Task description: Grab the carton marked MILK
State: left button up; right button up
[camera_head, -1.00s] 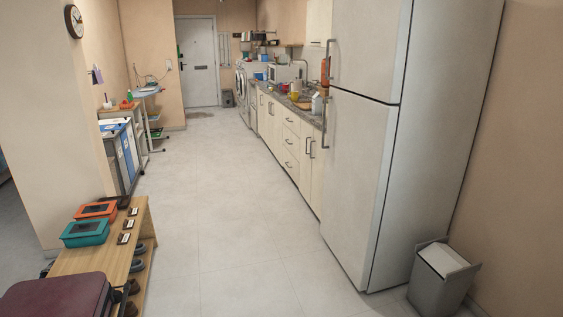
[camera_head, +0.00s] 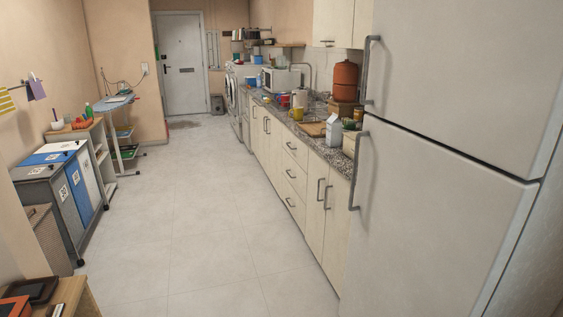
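A white carton (camera_head: 334,130) stands upright on the counter at the right, near the fridge. It is too small in the head view for me to read any marking on it. A small wooden board lies just to its left, and a pale box stands to its right. Neither of my grippers is in view.
The speckled counter (camera_head: 318,146) runs along the right wall, with a microwave (camera_head: 281,79) and an orange canister (camera_head: 345,81) on it. The tall fridge (camera_head: 450,160) stands at the near right. Sorting bins (camera_head: 78,190) line the left. The tiled floor (camera_head: 195,215) between is clear.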

aim_at(334, 126)
jog(key=i, duration=2.45)
jog(key=i+j+z, duration=0.1)
jog(key=i+z, duration=0.3)
jog(key=i, duration=0.15)
jog(key=i+j+z, duration=0.4)
jog(key=i, duration=0.15)
jog(key=i+j+z, duration=0.35)
jog(key=i, duration=0.15)
jog(key=i+j+z, duration=0.4)
jog(key=j, duration=0.15)
